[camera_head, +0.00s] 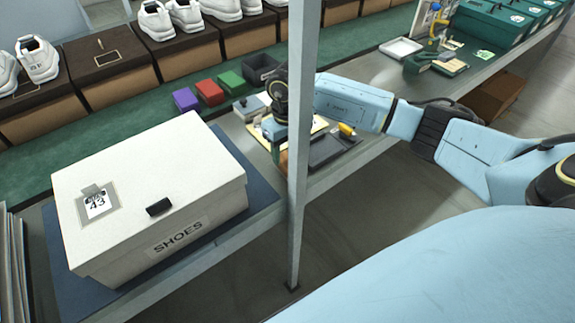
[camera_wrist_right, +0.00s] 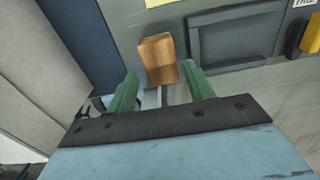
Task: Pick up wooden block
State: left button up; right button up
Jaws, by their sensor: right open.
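The wooden block (camera_wrist_right: 158,56) is a small brown block in the right wrist view, on the grey bench surface. My right gripper (camera_wrist_right: 161,76) is open, its two green fingers apart. The block lies just ahead of the fingertips, roughly centred between them; whether its near end is inside the gap I cannot tell. In the head view my right gripper (camera_head: 272,138) points down at the bench beside the grey post, which partly covers this area. My left gripper is not in view.
A white shoe box (camera_head: 150,190) stands left of the gripper on a blue mat (camera_head: 262,192). A dark tray (camera_head: 330,148) lies to the right. A grey upright post (camera_head: 301,200) stands close to the right gripper. Purple, red and green blocks (camera_head: 209,92) sit behind.

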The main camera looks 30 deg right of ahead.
aim_at(288, 160)
notch_tip(288, 160, down, 5)
jog(key=shift+r+b, duration=0.15)
jog(key=shift+b, duration=0.25)
jog(key=shift+c, duration=0.8)
jog(key=shift+r, duration=0.1)
jog(key=c, duration=0.6)
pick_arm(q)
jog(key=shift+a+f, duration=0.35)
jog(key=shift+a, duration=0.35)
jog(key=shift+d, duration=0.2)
pick_arm(e)
jog(key=shift+r, duration=0.1)
